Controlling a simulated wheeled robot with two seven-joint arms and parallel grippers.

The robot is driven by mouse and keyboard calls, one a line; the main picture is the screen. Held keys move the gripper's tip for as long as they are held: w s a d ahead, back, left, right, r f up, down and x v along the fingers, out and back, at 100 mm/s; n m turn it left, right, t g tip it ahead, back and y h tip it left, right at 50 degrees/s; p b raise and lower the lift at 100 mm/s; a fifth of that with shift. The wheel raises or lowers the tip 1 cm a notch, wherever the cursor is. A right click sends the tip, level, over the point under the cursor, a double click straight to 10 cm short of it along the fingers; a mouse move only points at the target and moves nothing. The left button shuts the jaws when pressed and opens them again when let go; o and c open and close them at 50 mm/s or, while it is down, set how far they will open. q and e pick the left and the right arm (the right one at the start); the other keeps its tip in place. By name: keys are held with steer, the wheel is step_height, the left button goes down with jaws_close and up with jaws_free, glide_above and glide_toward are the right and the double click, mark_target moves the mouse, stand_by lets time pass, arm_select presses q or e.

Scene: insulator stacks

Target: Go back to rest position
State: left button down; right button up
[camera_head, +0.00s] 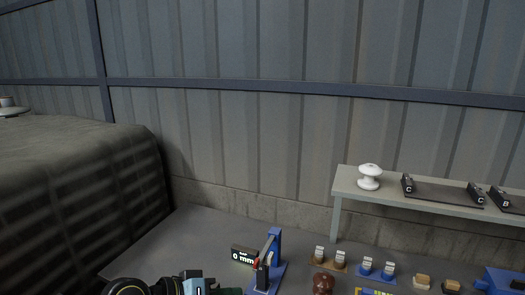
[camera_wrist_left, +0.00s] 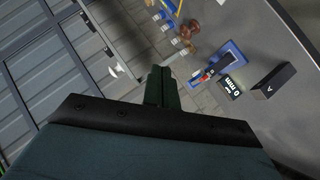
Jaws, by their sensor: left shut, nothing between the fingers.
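My left gripper (camera_wrist_left: 160,86) shows in the left wrist view with its two dark fingers shut together and nothing between them. In the head view the left arm comes in low at the bottom edge, and the left gripper (camera_head: 228,291) is cut off there, left of the blue measuring stand (camera_head: 268,265). The stand also shows beyond the fingers, to the right, in the left wrist view (camera_wrist_left: 209,71). A white insulator (camera_head: 369,177) stands on the shelf. A brown insulator (camera_head: 322,284) is partly cut off at the bottom. My right gripper is not in view.
A grey shelf (camera_head: 350,186) at the right carries dark holders marked C and B. A display (camera_head: 243,255) reads 0 mm. A black box marked A (camera_wrist_left: 273,80) shows in the wrist view. A dark covered block (camera_head: 80,170) stands left.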

arm_select(q)
steer(key=s+a+f+g+y, duration=0.1)
steer(key=s+a+f+y, duration=0.35)
steer(key=s, duration=0.35)
steer(key=s+a+f+g+y, duration=0.1)
steer(key=s+a+f+y, duration=0.2)
steer(key=s+a+f, duration=0.35)
steer(key=s+a+f+g+y, duration=0.1)
steer(key=s+a+f+y, duration=0.25)
steer(key=s, duration=0.65)
steer(key=s+a+f+g+b, duration=0.2)
steer(key=f+b, duration=1)
steer(key=f, duration=2.5)
steer(key=s+a+f+b, duration=0.4)
steer(key=s+f, duration=0.3)
steer(key=f, duration=0.4)
steer(key=s+a+f+m+y+b, duration=0.1)
steer(key=s+a+f+b, duration=0.3)
steer(key=s+f, duration=0.4)
step_height(320, 180, down, 4)
steer(key=shift+a+b, duration=0.15)
steer(key=shift+b, duration=0.6)
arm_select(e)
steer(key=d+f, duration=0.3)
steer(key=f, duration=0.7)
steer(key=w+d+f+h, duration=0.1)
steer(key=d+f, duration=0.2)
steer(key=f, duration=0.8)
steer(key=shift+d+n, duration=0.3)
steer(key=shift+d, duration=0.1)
